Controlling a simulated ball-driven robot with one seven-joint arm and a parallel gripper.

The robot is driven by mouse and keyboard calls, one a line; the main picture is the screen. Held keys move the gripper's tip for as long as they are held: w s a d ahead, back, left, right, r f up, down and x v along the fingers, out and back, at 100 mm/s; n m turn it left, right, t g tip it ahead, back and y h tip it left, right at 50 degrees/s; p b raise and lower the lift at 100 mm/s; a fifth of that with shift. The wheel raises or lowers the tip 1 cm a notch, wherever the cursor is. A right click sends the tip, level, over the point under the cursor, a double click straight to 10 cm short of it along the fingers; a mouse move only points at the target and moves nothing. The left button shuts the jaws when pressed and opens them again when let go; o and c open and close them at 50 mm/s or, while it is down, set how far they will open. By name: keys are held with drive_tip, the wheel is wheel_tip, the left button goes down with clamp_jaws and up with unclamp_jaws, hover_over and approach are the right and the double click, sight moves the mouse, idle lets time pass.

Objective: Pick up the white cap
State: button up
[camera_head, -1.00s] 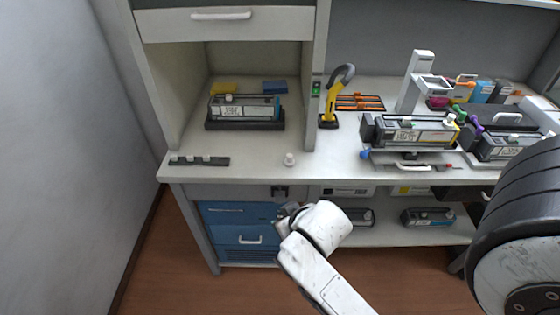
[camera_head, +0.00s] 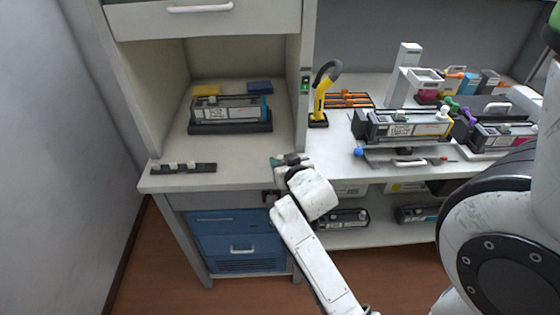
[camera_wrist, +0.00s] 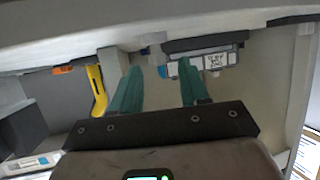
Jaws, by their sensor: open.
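My gripper (camera_head: 284,161) is at the bench's front edge, near the divider post, and hides the spot where the small white cap stood in the earlier head view. In the wrist view, my gripper's two teal fingers (camera_wrist: 160,68) are apart with nothing seen clamped between them. A small pale shape (camera_wrist: 153,39) just beyond the fingertips may be the white cap; it is too unclear to be sure. I cannot tell how far the fingers are from it.
A black cartridge (camera_head: 229,113) stands in the left bay. A black strip with pale knobs (camera_head: 183,168) lies left on the bench (camera_head: 240,168). A yellow-handled tool (camera_head: 321,95) stands right of the divider. Another cartridge (camera_head: 405,126) is farther right. Blue drawers (camera_head: 236,230) are below.

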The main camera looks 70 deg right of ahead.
sight(281, 158)
drive_tip(key=x, duration=0.4)
drive_tip(key=shift+d, duration=0.15)
clamp_jaws()
